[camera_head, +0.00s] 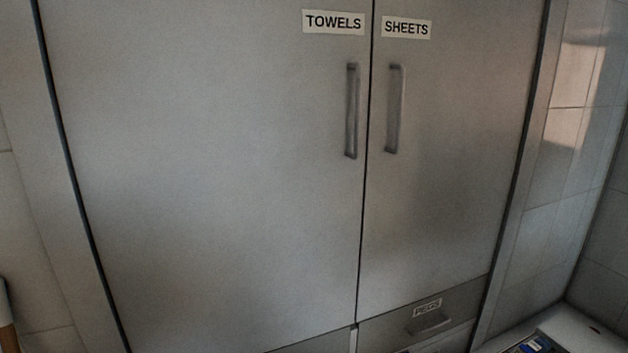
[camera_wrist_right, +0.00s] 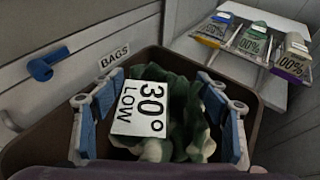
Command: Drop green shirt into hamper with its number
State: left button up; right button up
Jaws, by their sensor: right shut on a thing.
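In the right wrist view, a bunched green and white shirt (camera_wrist_right: 185,108) sits between the two blue-padded fingers of my right gripper (camera_wrist_right: 160,82), which is shut on it. A white card reading "30° LOW" (camera_wrist_right: 140,112) lies in front of the shirt; I cannot tell what it is fixed to. A brown open-topped hamper (camera_wrist_right: 30,150) surrounds the shirt and fingers in this view. I cannot tell how deep the shirt is in it, and no number shows on its visible rim. The head view shows neither gripper, shirt nor hamper. My left gripper is not in view.
In the wrist view, a drawer front labelled "BAGS" (camera_wrist_right: 114,57) with a blue handle (camera_wrist_right: 47,66) is behind the hamper. Several labelled packs (camera_wrist_right: 250,42) lie on a pale surface at right. In the head view, closed cabinet doors (camera_head: 220,170) fill most of the picture.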

jog(key=o, duration=1.6)
jog(key=shift+r, duration=0.1)
jog(key=shift+o, duration=0.2)
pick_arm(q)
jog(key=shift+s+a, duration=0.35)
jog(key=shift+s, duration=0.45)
pick_arm(e)
jog(key=v, duration=1.2)
